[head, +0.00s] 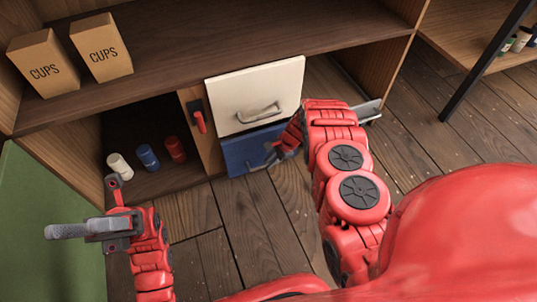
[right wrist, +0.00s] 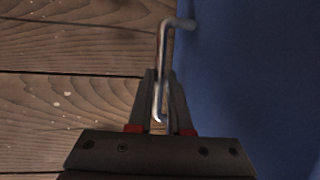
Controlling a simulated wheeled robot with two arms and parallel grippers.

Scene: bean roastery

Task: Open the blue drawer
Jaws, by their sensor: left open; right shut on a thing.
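The blue drawer (head: 241,150) is low in the wooden cabinet, directly below a white drawer front (head: 255,90). Its face fills the right side of the right wrist view (right wrist: 255,90). My right gripper (head: 273,155) is shut on the drawer's grey metal bar handle (right wrist: 164,60), with one finger on each side of the bar (right wrist: 160,95). My right arm and gripper hide part of the drawer front in the head view. I cannot tell whether the drawer stands out from the cabinet. My left gripper (head: 82,210) is open and empty, left of the cabinet's lower shelf.
White (head: 120,166), blue (head: 148,157) and red (head: 175,149) containers stand in the lower left compartment. Two CUPS boxes (head: 102,47) stand on the shelf above. A red-handled thing (head: 198,118) hangs on the divider. Wooden floor (head: 225,240) lies clear before the drawer.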

